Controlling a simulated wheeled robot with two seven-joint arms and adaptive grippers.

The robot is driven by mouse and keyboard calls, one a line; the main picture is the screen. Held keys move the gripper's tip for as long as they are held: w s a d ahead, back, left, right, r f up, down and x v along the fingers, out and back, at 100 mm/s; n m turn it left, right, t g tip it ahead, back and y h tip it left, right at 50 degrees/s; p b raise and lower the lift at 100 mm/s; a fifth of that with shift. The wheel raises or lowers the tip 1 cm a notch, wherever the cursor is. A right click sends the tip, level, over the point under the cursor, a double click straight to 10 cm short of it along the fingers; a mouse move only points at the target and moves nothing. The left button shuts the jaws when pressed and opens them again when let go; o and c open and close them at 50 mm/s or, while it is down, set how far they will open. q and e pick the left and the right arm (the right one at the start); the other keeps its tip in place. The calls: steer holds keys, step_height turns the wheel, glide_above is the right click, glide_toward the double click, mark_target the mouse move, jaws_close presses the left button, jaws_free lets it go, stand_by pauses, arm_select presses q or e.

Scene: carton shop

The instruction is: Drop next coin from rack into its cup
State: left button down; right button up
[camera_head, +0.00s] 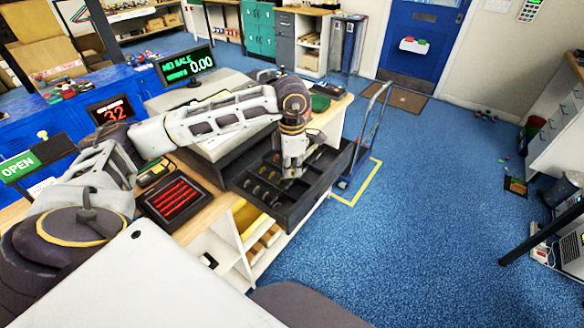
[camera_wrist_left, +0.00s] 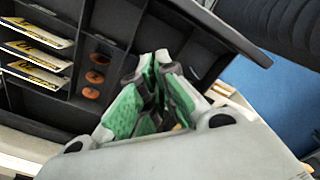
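An open black cash drawer (camera_head: 288,212) juts from the register; its cups hold small, dark round items that I cannot make out. In the left wrist view, copper coins (camera_wrist_left: 95,77) sit in a column of small compartments beside banknotes (camera_wrist_left: 40,62). My left gripper (camera_head: 292,172) points down over the middle of the drawer. In its wrist view, the green-padded fingers (camera_wrist_left: 157,72) come close together at the tips; no coin shows clearly between them. A dark rack with red rows (camera_head: 176,203) stands on the counter left of the drawer; no coins can be made out in it. My right gripper is out of view.
The wooden counter (camera_head: 208,213) carries the register, a "NO SALE 0.00" display (camera_head: 186,65), a red "32" display (camera_head: 112,110) and an "OPEN" sign (camera_head: 20,165). A hand truck (camera_head: 372,130) stands beyond the drawer. The blue floor to the right is largely clear.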

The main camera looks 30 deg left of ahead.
arm_select(q)
steer(key=c, duration=2.2)
jaws_free()
steer(key=o, duration=0.6)
steer(key=shift+o, duration=0.2)
step_height(320, 180, up, 12)
